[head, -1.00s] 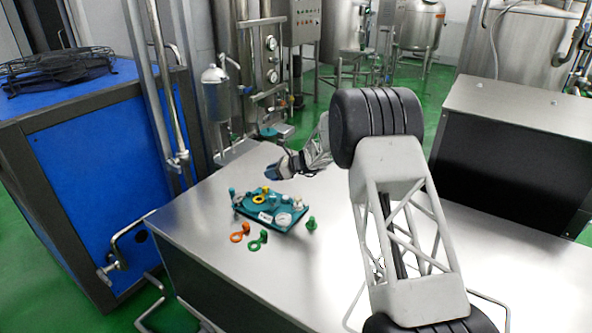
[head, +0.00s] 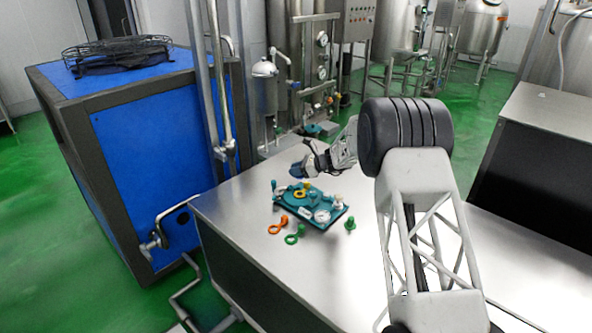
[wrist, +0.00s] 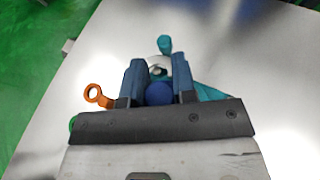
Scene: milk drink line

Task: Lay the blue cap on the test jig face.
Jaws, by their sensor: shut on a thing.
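The test jig is a teal board (head: 290,204) with a round gauge, a yellow ring and several small fittings, lying on the steel table. My gripper (head: 297,171) is over the back edge of the jig in the head view, pointing left and down. In the wrist view my gripper (wrist: 158,84) is shut on the blue cap (wrist: 158,94), which sits between the two dark blue fingers. The fingers and cap hide much of the jig there. Whether the cap touches the jig cannot be told.
An orange ring tag (head: 278,226), a green ring tag (head: 292,238) and a green peg (head: 350,224) lie or stand in front of the jig. The steel table (head: 340,265) is clear in front. A blue cabinet (head: 150,150) stands left, across a gap.

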